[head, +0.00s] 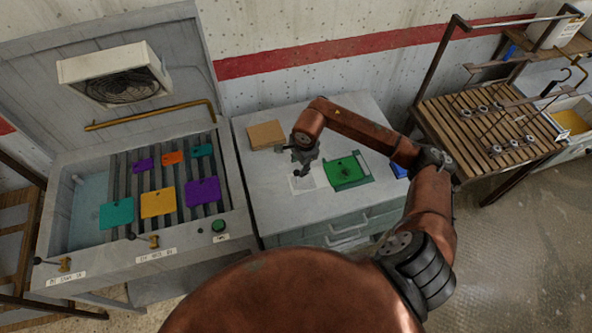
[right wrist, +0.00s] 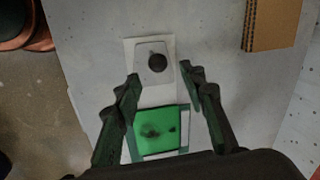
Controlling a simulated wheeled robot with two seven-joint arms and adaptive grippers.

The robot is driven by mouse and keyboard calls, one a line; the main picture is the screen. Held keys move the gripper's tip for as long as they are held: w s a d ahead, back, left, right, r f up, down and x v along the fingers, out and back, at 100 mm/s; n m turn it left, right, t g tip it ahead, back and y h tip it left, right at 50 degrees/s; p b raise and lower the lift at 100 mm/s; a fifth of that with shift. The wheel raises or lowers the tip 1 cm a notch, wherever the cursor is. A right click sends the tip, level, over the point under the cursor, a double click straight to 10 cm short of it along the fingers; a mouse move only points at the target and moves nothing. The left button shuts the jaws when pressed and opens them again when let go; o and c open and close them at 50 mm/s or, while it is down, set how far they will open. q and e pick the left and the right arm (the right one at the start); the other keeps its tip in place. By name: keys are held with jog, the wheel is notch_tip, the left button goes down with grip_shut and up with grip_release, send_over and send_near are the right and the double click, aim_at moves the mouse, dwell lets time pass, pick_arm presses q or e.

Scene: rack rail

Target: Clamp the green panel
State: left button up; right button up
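The green panel (head: 344,172) lies flat on the grey cabinet top, within a darker green border. It also shows in the right wrist view (right wrist: 160,133), with dark marks on it. Beside it a pale sheet (head: 302,184) bears a grey plate with a round black knob (right wrist: 157,63). My right gripper (head: 303,163) hangs over that sheet, left of the panel in the head view. Its two fingers stand apart with nothing between them, the knob showing beyond the tips in the right wrist view (right wrist: 160,75). My left gripper is out of view.
A cardboard piece (head: 265,135) lies at the cabinet's back left, a blue item (head: 399,171) at its right. The left basin (head: 235,190) holds several coloured panels over dark slats. A slatted wooden table (head: 480,120) with wire rods and several grey round pieces stands right.

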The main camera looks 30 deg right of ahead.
aim_at(298, 171)
jog(key=f, duration=0.4)
jog(key=w+f+p, duration=0.1)
jog(key=f, duration=0.1)
jog(key=shift+f, duration=0.3)
jog(key=shift+c, duration=0.5)
grip_shut()
